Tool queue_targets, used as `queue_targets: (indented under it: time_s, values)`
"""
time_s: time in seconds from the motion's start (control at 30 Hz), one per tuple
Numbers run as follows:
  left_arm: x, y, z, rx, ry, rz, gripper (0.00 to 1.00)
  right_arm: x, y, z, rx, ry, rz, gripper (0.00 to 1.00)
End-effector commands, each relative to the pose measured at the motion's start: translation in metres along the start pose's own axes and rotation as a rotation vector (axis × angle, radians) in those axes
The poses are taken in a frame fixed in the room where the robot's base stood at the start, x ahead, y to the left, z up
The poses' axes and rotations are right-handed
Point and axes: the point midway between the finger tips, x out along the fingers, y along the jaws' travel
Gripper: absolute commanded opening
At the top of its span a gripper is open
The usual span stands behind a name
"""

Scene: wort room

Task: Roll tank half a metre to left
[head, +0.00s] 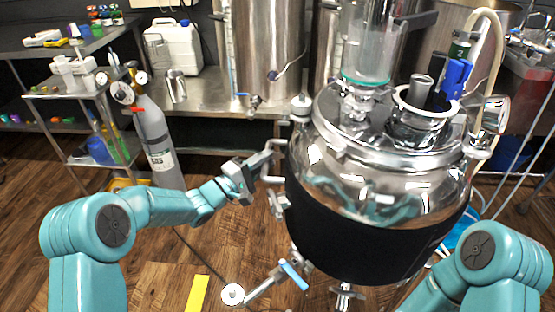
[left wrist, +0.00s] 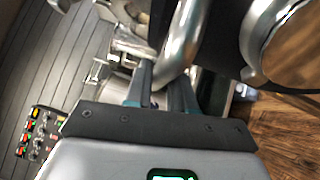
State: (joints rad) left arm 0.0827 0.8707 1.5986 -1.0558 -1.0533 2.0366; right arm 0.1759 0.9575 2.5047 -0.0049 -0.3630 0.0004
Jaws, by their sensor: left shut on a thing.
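The tank (head: 345,172) is a large shiny steel vessel with a black band (head: 375,245), standing right of centre in the head view. A glass column and fittings rise from its lid. My left gripper (head: 264,166) is at the tank's left side, shut on a bent metal handle (head: 272,146). In the left wrist view the curved handle tube (left wrist: 182,42) runs down to my left gripper's fingers (left wrist: 162,88). The exact grip is partly hidden there. My right arm shows at the lower right of the head view; its gripper is out of view.
A grey gas cylinder (head: 157,142) stands left of the tank, beside a steel shelf cart (head: 78,92). A steel bench (head: 207,98) with vessels runs behind. A blue-handled valve (head: 293,275) sticks out low at the tank's front. Yellow tape (head: 197,295) marks the wooden floor.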

Motion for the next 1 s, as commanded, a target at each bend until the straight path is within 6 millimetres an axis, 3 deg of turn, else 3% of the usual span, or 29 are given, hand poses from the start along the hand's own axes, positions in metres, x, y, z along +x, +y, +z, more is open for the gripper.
queue_targets:
  time_s: [0.03,0.6,1.0]
  values:
    - [-0.008,0.012,-0.014,0.007,0.019,0.017,0.0,-0.004,-0.002,0.0,0.0,0.0,0.0,1.0]
    - [-0.076,0.029,-0.08,0.008,0.018,0.015,0.0,-0.024,-0.009,0.001,0.0,0.0,0.0,1.0]
    - [-0.104,0.036,-0.107,0.007,0.012,0.015,0.0,-0.03,-0.011,0.001,0.0,0.0,0.0,1.0]
